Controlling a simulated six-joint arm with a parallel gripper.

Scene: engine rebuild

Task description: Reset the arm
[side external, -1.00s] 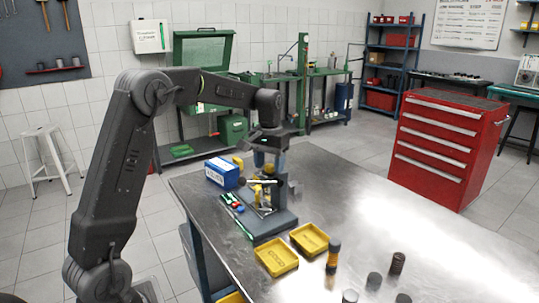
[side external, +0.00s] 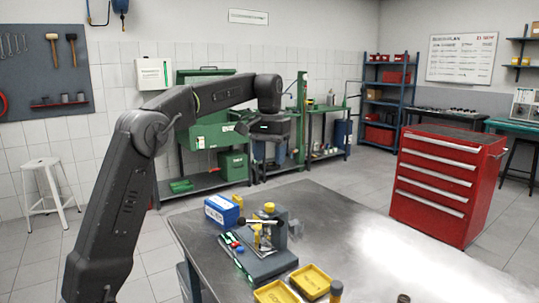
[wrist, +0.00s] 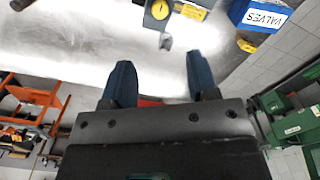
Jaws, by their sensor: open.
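My gripper (side external: 271,152) is in the air above the far end of the steel table (side external: 335,215), clear of everything on it. In the wrist view its two dark blue fingers (wrist: 160,72) are spread apart with nothing between them. Below it in the side view stands a grey fixture (side external: 268,264) with a yellow-topped part (side external: 269,208) on its post. Part of the fixture, with a round yellow face (wrist: 159,10), shows at the top of the wrist view.
A blue and white box (side external: 221,210), labelled VALVES in the wrist view (wrist: 262,14), sits beside the fixture. Yellow trays (side external: 312,281) lie at the front. A red tool cabinet (side external: 445,185) stands right of the table, and green machines stand behind it.

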